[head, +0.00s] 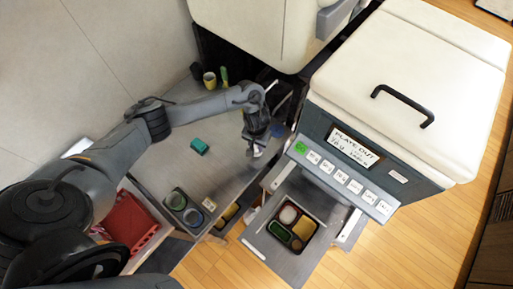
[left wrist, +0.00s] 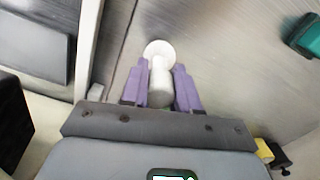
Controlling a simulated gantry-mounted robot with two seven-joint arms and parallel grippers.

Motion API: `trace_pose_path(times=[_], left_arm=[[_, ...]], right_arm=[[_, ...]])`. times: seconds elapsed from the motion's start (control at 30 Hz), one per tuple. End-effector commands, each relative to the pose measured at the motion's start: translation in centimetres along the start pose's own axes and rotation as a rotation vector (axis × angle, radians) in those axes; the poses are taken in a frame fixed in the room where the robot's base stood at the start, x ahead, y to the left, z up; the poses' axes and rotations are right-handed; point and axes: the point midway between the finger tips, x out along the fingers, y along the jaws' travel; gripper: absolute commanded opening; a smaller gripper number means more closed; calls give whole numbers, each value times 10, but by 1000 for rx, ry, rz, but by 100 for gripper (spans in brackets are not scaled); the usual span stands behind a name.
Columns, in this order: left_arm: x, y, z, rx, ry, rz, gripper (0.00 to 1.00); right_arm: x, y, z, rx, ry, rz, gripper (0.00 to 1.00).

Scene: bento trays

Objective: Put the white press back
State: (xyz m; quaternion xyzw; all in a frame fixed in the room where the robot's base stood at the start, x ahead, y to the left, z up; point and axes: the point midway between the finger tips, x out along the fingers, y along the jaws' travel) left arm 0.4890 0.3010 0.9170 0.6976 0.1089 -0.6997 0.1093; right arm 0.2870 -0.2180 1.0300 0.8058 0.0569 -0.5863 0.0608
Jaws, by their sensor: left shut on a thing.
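The white press (left wrist: 160,78) is between the two purple fingertips of my left gripper (left wrist: 160,88) in the left wrist view. Its round white end points away from the gripper, over the grey counter. The gripper is shut on it. In the head view my left gripper (head: 257,145) points down over the right part of the counter, next to the machine. Only a small white bit of the press (head: 257,153) shows below it there. I cannot tell whether the press touches the counter. My right gripper is not in view.
The white machine (head: 415,75) stands at right, with a bento tray (head: 272,229) on its pulled-out drawer. A teal block (head: 199,146) lies on the counter (head: 190,172). Dark round containers (head: 175,200) sit near the front edge, a red crate (head: 138,225) at left. The counter's middle is mostly clear.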

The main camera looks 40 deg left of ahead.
Motion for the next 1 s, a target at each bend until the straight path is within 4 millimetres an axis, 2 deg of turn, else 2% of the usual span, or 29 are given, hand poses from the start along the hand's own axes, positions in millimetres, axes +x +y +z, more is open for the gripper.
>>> trace_pose_path(times=[0.03,0.13,0.57,0.6,0.73,0.77,1.0], left_arm=[[9,0,1,-2,-2,-1,0],[20,0,1,-1,-1,-1,0],[24,0,0,0,-1,0,0],[25,0,0,1,-1,0,31],[25,0,0,1,-1,0,51],[25,0,0,1,-1,0,55],[24,0,0,0,0,0,55]], right_arm=[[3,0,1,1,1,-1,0],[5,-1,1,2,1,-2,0],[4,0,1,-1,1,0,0],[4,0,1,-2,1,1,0],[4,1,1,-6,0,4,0],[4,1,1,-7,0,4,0],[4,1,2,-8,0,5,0]])
